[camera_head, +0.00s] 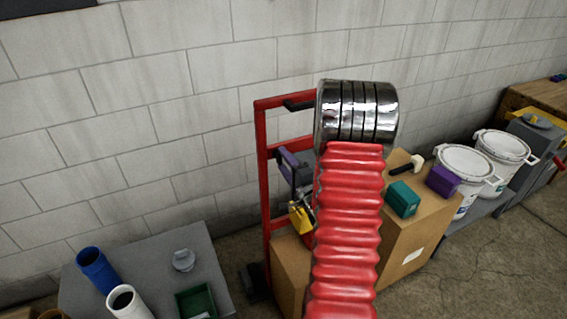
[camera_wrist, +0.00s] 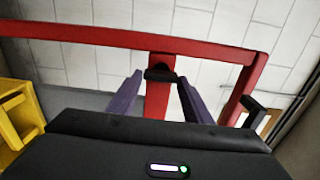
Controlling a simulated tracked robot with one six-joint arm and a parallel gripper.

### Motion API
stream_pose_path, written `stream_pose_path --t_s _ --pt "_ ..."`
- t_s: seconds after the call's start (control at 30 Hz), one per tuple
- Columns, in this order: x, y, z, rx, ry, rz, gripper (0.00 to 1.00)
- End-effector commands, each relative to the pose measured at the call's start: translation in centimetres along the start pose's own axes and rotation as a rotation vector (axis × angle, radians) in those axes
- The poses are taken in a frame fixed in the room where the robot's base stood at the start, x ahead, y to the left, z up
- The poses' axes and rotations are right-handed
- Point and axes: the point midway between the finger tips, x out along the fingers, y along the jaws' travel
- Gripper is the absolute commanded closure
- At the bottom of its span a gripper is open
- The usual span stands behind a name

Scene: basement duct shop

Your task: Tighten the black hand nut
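The black hand nut (camera_wrist: 160,73) sits on a red upright of the red frame (camera_wrist: 110,40), near its joint with the crossbar, in the wrist view. My gripper (camera_wrist: 159,79) is open, with its two purple fingers pointing at the frame. The fingertips lie to the left and right of the nut, with a gap showing at the sides. I cannot tell how far the tips reach along it. In the head view the red frame (camera_head: 264,180) stands against the wall, and a purple finger of my gripper (camera_head: 289,165) shows beside my red arm. My arm hides the rest.
A yellow object (camera_wrist: 15,110) is at the left in the wrist view. In the head view a cardboard box (camera_head: 408,245) carries a teal box (camera_head: 402,199), a purple box (camera_head: 442,181) and a mallet (camera_head: 406,165). A grey table (camera_head: 215,262) holds pipe pieces (camera_head: 97,268). White buckets (camera_head: 465,168) stand right.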

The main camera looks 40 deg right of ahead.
Motion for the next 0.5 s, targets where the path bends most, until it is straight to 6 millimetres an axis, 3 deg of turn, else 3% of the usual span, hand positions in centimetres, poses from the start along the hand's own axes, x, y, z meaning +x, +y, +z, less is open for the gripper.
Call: stream_pose_path --t_s 0.23,0.5 --pt "-0.07 0.15 -0.06 0.001 0.002 0.003 0.38" --pt "-0.07 0.04 0.07 0.000 -0.002 0.001 0.38"
